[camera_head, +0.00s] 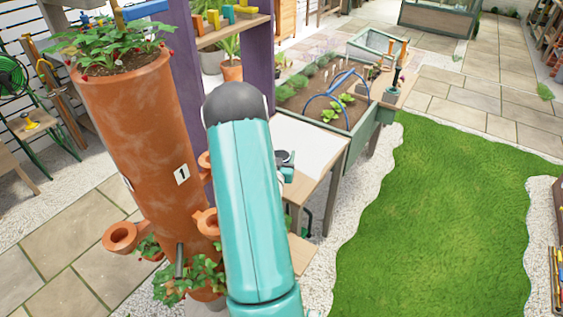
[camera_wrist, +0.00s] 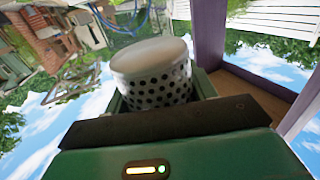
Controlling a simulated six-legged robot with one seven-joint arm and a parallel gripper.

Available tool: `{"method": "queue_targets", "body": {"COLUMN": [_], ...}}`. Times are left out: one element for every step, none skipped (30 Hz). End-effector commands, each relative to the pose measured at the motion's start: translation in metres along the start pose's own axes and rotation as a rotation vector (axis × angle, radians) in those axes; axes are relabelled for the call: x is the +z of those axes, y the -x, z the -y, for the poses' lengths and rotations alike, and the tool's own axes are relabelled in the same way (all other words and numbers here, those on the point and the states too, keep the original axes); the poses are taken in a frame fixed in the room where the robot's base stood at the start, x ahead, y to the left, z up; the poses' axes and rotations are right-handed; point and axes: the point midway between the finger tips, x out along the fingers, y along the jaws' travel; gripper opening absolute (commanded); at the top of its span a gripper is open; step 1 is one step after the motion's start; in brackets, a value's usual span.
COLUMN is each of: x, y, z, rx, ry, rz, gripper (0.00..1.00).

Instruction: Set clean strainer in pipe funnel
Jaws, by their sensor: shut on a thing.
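A white round strainer (camera_wrist: 153,76) with rows of dark holes in its side fills the middle of the wrist view. My gripper (camera_wrist: 165,108) is shut on it; the fingertips are mostly hidden. In the head view my teal arm covers most of the gripper, and only a small dark and teal part shows beside the arm above a pale tabletop. I see no clear pipe funnel. A blue piece (camera_head: 146,10) shows at the top edge above the planter, beside an upright brown pipe (camera_head: 117,14); I cannot tell if it is the funnel.
A tall terracotta planter (camera_head: 140,135) labelled 1, with plants and side cups, stands left of my arm. Behind are a purple-posted shelf (camera_head: 258,50), a white-topped table (camera_head: 312,148) and a raised bed (camera_head: 365,128). Open lawn (camera_head: 440,220) lies right.

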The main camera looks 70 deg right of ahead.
Motion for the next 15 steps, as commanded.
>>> {"method": "queue_targets", "body": {"x": [0.012,0.018,0.024,0.028,0.031,0.034,0.037,0.039,0.043,0.046,0.051,0.057,0.062,0.066,0.072], "y": [0.0,0.001,0.001,0.001,0.001,0.001,0.001,0.001,0.001,0.001,0.001,0.001,0.001,0.001,0.001], "z": [-0.002,-0.003,-0.003,-0.003,-0.003,-0.003,-0.003,-0.003,-0.003,-0.003,-0.003,-0.003,-0.003,-0.002,-0.002], "rx": [0.002,0.002,0.002,0.002,0.002,0.002,0.001,0.001,0.001,0.001,0.002,0.002,0.002,0.001,0.001], "ry": [0.001,0.002,0.002,0.002,0.002,0.001,0.001,0.001,0.001,0.001,0.001,0.001,0.002,0.002,0.001], "rz": [0.004,0.005,0.003,0.003,0.003,0.001,0.001,0.001,0.001,0.002,0.003,0.003,0.002,0.002,0.002], "gripper": [0.33,0.33,0.33,0.33,0.33,0.33,0.33,0.33,0.33,0.33,0.33,0.33,0.33,0.33,0.33]}}
